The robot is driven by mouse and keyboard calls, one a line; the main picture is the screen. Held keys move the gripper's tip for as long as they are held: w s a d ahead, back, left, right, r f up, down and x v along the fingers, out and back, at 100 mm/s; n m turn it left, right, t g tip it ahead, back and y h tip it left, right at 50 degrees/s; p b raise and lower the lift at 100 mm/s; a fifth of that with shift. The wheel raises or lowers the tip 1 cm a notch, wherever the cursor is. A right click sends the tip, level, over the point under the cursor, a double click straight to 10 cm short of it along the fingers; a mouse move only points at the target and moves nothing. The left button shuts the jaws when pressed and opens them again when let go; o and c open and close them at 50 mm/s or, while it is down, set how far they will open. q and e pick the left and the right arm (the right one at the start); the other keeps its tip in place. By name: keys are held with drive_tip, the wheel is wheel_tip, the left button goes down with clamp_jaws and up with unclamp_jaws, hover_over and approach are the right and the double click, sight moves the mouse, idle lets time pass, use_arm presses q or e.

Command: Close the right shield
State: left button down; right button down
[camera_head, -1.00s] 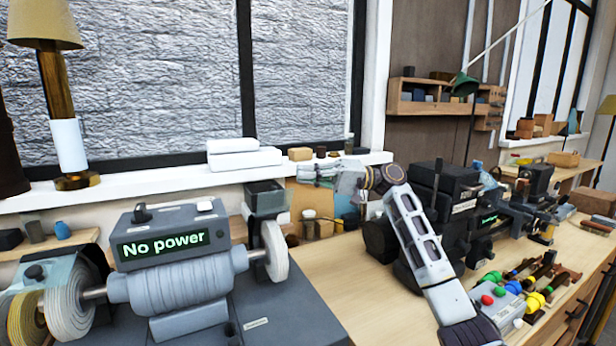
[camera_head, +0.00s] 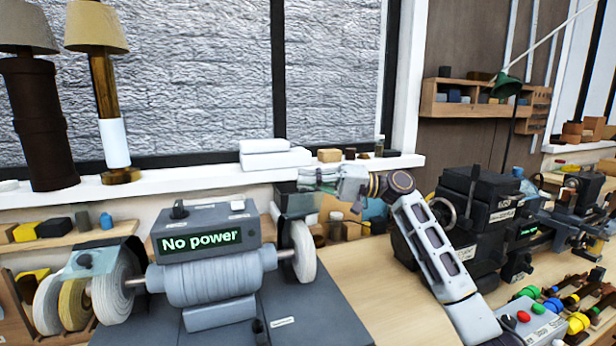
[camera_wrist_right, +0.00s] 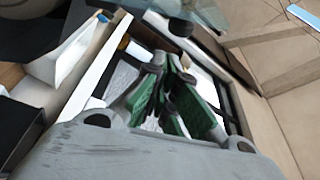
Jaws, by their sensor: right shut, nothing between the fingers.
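A grey bench grinder with a "No power" display (camera_head: 202,241) stands at the front left. Its right shield (camera_head: 299,206) is a dark clear pane above the right white wheel (camera_head: 303,252). The left shield (camera_head: 92,262) sits over the left wheels. My right gripper (camera_head: 306,179) reaches in from the right, with its fingers at the right shield's upper edge. I cannot tell whether they touch it. In the right wrist view, the green-padded fingers (camera_wrist_right: 172,100) are shut and empty. My left gripper is out of view.
A black machine (camera_head: 480,215) stands right of my right arm. Coloured knobs and a button box (camera_head: 530,318) lie at the lower right. White stacked boxes (camera_head: 272,158) and lamps (camera_head: 112,110) stand on the sill.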

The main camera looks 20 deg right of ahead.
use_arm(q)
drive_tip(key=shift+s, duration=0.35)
use_arm(e)
drive_tip(key=shift+s+f, duration=0.35)
drive_tip(key=shift+s, duration=0.55)
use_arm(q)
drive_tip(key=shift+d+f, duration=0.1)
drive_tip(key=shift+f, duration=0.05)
